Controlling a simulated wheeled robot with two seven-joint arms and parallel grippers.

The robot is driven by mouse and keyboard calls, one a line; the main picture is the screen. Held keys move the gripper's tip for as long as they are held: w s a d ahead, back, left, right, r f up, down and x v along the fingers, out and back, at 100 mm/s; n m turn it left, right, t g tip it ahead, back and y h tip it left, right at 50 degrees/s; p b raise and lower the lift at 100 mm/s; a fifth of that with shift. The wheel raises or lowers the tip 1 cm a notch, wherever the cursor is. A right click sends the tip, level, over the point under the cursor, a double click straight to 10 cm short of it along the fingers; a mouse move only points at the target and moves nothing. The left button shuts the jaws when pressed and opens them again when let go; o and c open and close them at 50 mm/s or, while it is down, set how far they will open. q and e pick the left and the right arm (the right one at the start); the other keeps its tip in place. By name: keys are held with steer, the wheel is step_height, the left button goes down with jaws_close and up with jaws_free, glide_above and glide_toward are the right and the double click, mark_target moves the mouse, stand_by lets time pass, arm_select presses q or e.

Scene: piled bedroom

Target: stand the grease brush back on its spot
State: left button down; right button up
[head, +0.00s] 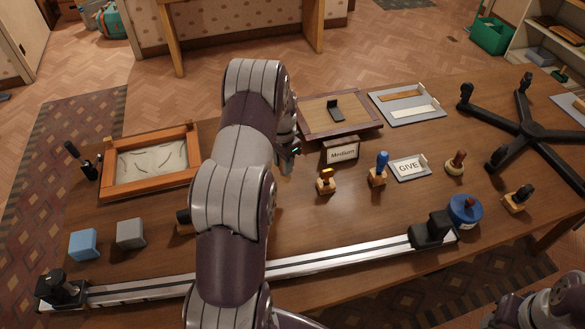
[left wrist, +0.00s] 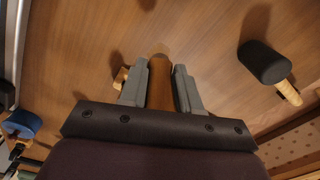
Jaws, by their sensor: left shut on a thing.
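My left gripper (left wrist: 161,78) is shut on a smooth orange-brown, rounded piece, which appears to be the handle of the grease brush (left wrist: 160,92). The rest of the brush is hidden by the fingers and palm. In the head view my left gripper (head: 288,147) is over the middle of the table, mostly behind my own arm, and the held brush cannot be made out. Its spot cannot be told apart in these frames. Part of my right arm shows at the lower right of the head view, without its gripper.
A black-headed tool with a light wooden handle (left wrist: 265,63) lies near the gripper. A wooden tray (head: 107,173), a long rail (head: 315,263), a "Medium" sign (head: 343,150), several stamps (head: 377,172) and a black star-shaped base (head: 527,130) crowd the table. Bare wood lies around (head: 330,222).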

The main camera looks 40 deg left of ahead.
mark_target(285, 179)
arm_select(q)
steer(key=shift+s+m, duration=0.3)
steer(key=shift+s, duration=0.05)
steer(key=shift+s+r+m, duration=0.1)
steer(key=shift+m, duration=0.2)
step_height(285, 179, down, 6)
steer(key=b, duration=0.3)
arm_select(e)
steer(key=f, duration=0.3)
steer(key=shift+s+a+f, duration=0.1)
steer(key=shift+s+a, duration=0.15)
steer(key=shift+s, duration=0.1)
arm_select(q)
steer(key=shift+s+a, duration=0.1)
steer(key=shift+f+b, duration=0.8)
steer(key=shift+f, duration=0.25)
arm_select(e)
steer(key=shift+f, duration=0.5)
